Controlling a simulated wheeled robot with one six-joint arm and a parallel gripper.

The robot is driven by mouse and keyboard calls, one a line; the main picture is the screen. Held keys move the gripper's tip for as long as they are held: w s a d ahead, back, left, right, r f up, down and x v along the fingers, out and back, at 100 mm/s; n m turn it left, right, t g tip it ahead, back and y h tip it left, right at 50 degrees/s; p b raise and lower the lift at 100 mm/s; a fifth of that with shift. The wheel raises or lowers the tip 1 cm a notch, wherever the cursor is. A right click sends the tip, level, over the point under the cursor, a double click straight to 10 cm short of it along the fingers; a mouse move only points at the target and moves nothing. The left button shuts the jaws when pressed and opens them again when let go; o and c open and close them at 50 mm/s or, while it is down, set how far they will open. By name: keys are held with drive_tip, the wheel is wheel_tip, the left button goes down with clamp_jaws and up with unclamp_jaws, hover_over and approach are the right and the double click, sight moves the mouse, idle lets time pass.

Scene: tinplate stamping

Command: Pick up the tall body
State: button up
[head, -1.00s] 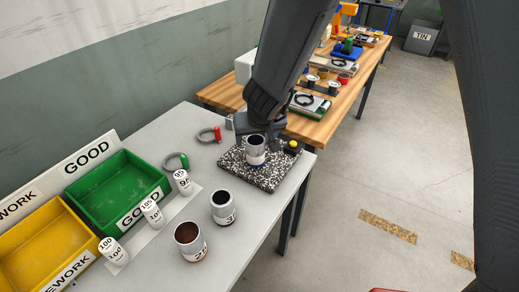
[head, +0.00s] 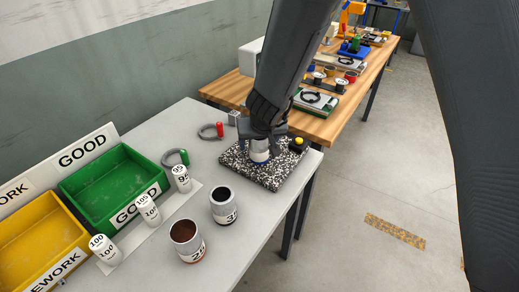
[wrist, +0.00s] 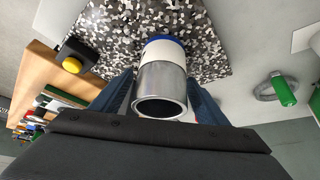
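A metal can body with a white band and a blue base ring stands upright on a black-and-white speckled plate (head: 272,178); I take it for the tall body (head: 259,152). In the wrist view the tall body (wrist: 161,85) shows its open rim towards me. My gripper (wrist: 160,90) is around it, one finger on each side, with what look like narrow gaps. In the head view my gripper (head: 262,140) hides its upper part. Two other open cans stand nearer on the grey table: a dark-inside one (head: 223,206) and a brown-inside one (head: 187,241).
A green bin (head: 113,187) and a yellow bin (head: 38,240) stand at the left. Several small white labelled cylinders stand before them. A yellow button on a black box (head: 298,144) sits at the plate's corner. A red-handled ring gauge (head: 212,131) lies behind. A wooden bench (head: 312,127) stands beyond.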

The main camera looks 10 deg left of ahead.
drive_tip(key=c, duration=1.1)
drive_tip(key=shift+r, duration=0.1)
drive_tip(key=shift+c, duration=0.2)
